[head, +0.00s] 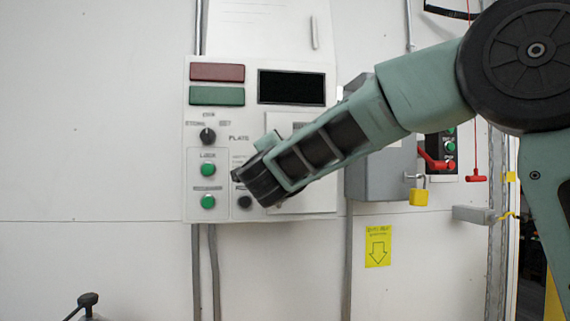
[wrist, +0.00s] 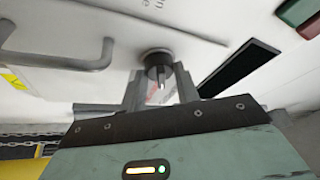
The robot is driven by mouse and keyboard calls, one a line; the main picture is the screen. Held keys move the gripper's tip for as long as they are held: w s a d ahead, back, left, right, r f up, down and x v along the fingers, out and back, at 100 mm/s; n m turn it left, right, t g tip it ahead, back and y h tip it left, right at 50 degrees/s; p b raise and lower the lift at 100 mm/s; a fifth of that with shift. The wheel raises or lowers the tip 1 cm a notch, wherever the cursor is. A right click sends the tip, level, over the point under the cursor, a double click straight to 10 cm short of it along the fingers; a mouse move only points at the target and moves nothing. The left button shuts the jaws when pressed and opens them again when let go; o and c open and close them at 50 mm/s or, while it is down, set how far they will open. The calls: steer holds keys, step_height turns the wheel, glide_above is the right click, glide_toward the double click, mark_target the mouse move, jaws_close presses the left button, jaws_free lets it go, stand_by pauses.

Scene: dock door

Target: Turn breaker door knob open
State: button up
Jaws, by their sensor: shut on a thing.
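The breaker door knob (wrist: 158,62) is a short black cylinder with a light pointer mark, on a pale panel face in the wrist view. My gripper (wrist: 160,84) is shut on this knob, with one grey finger on each side of it. In the head view the arm reaches in from the right, and the dark end of my gripper (head: 258,183) is against the lower part of the white control panel (head: 220,118). It hides the knob and much of the small door (head: 300,205) there.
A grey bar handle (wrist: 70,60) lies left of the knob in the wrist view. The panel carries a black display (head: 291,87), a selector knob (head: 207,135) and green buttons (head: 208,170). Right of it are a grey box (head: 375,183) and a yellow padlock (head: 418,196).

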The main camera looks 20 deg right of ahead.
steer(key=shift+a+r+m+g+h+b, duration=0.15)
steer(key=shift+m+g+b, duration=0.3)
steer(key=shift+m, duration=0.85)
steer(key=shift+d+f+m+g+h+b, duration=0.1)
steer(key=shift+m+g+h+b, duration=0.15)
steer(key=shift+m+g, duration=0.75)
steer(key=shift+m+t, duration=0.25)
steer(key=shift+m, duration=0.25)
steer(key=o, duration=1)
steer(key=b+v, duration=0.3)
steer(key=v, duration=1.4)
steer(key=shift+s, duration=0.2)
